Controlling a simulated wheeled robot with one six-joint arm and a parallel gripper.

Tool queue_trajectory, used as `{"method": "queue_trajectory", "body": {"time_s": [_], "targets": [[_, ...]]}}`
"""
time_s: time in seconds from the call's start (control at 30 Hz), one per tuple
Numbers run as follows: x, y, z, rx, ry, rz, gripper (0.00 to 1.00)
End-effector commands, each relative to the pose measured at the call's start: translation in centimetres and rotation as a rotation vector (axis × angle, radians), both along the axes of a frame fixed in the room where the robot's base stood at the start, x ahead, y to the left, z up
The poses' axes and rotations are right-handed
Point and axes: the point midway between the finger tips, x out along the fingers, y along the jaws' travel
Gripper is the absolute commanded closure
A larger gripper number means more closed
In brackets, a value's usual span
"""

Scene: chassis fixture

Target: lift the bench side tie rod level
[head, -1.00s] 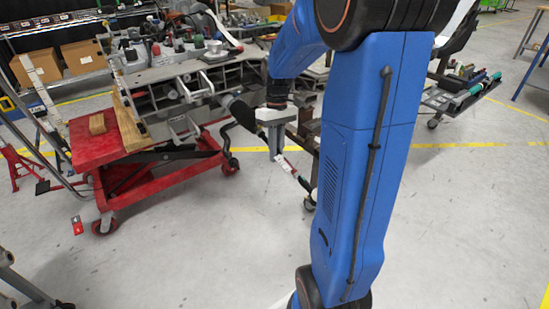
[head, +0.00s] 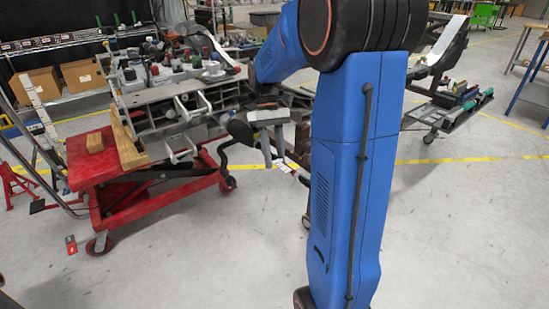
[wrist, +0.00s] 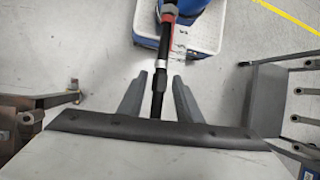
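The tie rod (wrist: 163,62) is a thin dark rod with a silver collar, a hex-shaped nut and a red band. In the wrist view it runs from the top down between the fingers of my gripper (wrist: 160,77), with a gap on each side. The fingers are apart and do not appear to touch it. In the head view my gripper (head: 271,160) points down beside the chassis. A pale-labelled part of the rod (head: 286,167) shows just right of the fingertips. My arm hides the rest of the rod there.
The chassis (head: 185,95) stands behind and left of my gripper, over a red lift cart (head: 95,168) with wooden blocks. A dark bracket frame (wrist: 270,95) is at the right in the wrist view, and a brown metal part (wrist: 30,110) at the left. Grey floor is open in front.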

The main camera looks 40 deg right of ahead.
Motion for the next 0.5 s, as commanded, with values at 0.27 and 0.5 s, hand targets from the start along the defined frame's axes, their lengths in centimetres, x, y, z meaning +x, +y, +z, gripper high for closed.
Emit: {"method": "queue_trajectory", "body": {"time_s": [0.27,0.5], "targets": [[0.1,0.0,0.1,0.000,0.001,0.000,0.68],[1.5,-0.5,2.7,-0.001,-0.001,0.000,0.68]]}}
